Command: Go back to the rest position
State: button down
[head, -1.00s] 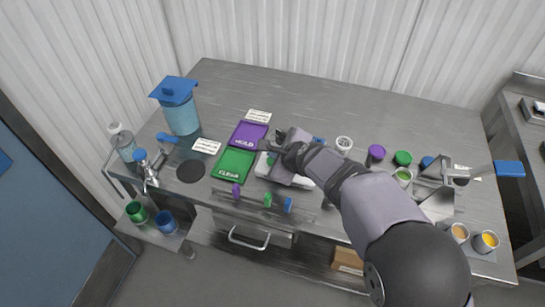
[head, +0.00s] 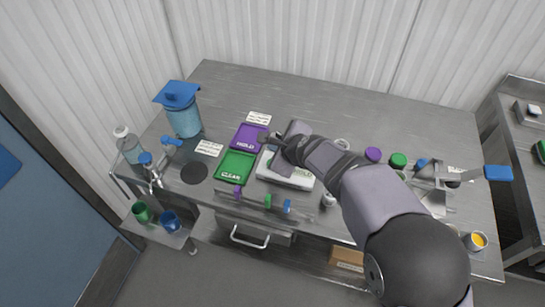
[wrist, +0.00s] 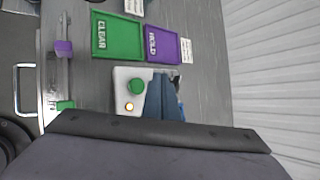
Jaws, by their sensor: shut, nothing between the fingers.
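My gripper (head: 266,138) is shut and empty, above the table near the purple HOLD tray. In the wrist view its dark fingers (wrist: 160,80) are together, in front of a white box. The white box (head: 300,181) has a green button (wrist: 136,86) and a lit amber lamp (wrist: 129,106); my arm hides part of it in the head view. The purple HOLD tray (head: 248,135) and the green CLEAR tray (head: 234,165) lie side by side to the left, both empty.
A blue-lidded pitcher (head: 183,120) and a bottle (head: 130,150) stand at the left. Lidded cups (head: 398,160) and a blue-handled scoop (head: 497,173) are at the right, beyond my arm. The table's back (head: 330,105) is clear.

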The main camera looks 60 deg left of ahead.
jog(key=shift+w+r, duration=0.1)
jog(key=shift+r, duration=0.15)
dwell(0.3)
jog(key=w+d+n+t+h, duration=0.2)
jog(key=w+d+n, duration=0.1)
jog(key=w+d, duration=1.3)
jog(key=w+d+n+h, duration=0.2)
jog(key=w+d+h, duration=0.1)
jog(key=d, duration=1.5)
jog(key=s+d+n+h, duration=0.1)
jog(key=s+d, duration=0.3)
jog(key=d, duration=0.6)
jog(key=s+d+f+n+g+h, duration=0.1)
jog(key=s+d, duration=0.3)
jog(key=d, duration=0.6)
jog(key=s+d+f+n+g+h, duration=0.1)
jog(key=s+d, duration=0.3)
jog(key=d, duration=0.7)
jog(key=shift+n+h, duration=0.6)
jog(key=shift+n, duration=0.2)
